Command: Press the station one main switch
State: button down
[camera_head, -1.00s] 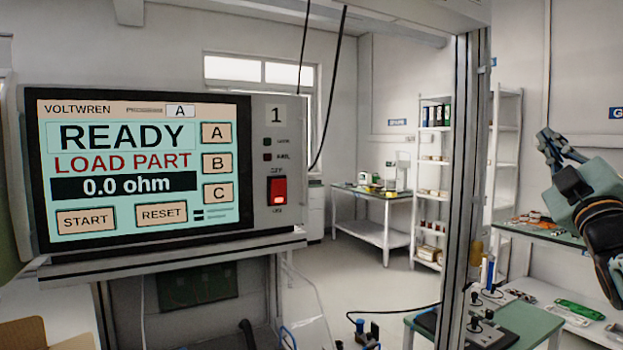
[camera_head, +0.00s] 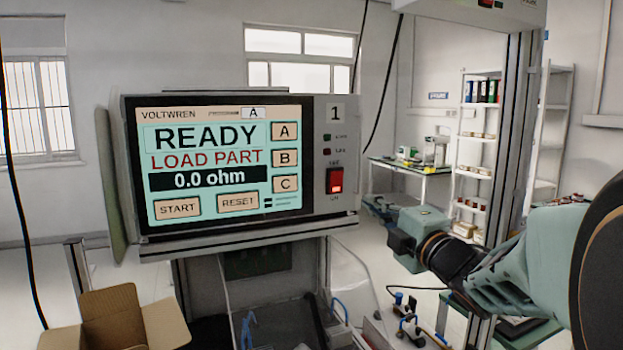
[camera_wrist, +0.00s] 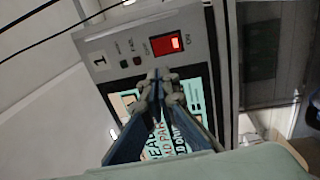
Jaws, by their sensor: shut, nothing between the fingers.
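The station one unit (camera_head: 345,215) carries a lit screen (camera_head: 208,165) reading READY, LOAD PART, 0.0 ohm. Its red rocker main switch (camera_head: 335,181) is lit, on the right panel below the label 1. In the wrist view the switch (camera_wrist: 167,43) sits just beyond the fingertips, slightly right. My gripper (camera_head: 368,203) is to the right of and below the switch in the head view, apart from it as far as I can see. In the wrist view my gripper (camera_wrist: 158,78) has its fingertips together, with nothing between them, in front of the panel and part of the screen.
A metal post (camera_head: 515,130) stands right of the unit, behind my arm. An open cardboard box (camera_head: 130,320) is at the lower left. Shelves (camera_head: 482,150) and a side table (camera_head: 410,167) stand at the back. A dark cable (camera_head: 372,90) hangs behind the unit.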

aim_at(337, 176)
jog(key=shift+w, duration=0.1)
jog(key=p+x, duration=0.4)
jog(key=x, duration=0.9)
jog(key=shift+w+r, duration=0.1)
jog(key=shift+w, duration=0.3)
jog(key=shift+a+b, duration=0.1)
jog(key=shift+b, duration=0.3)
jog(key=shift+w+a+b, duration=0.1)
jog(key=shift+w+b, duration=0.1)
jog(key=shift+b, duration=0.25)
jog(key=shift+w+r, duration=0.15)
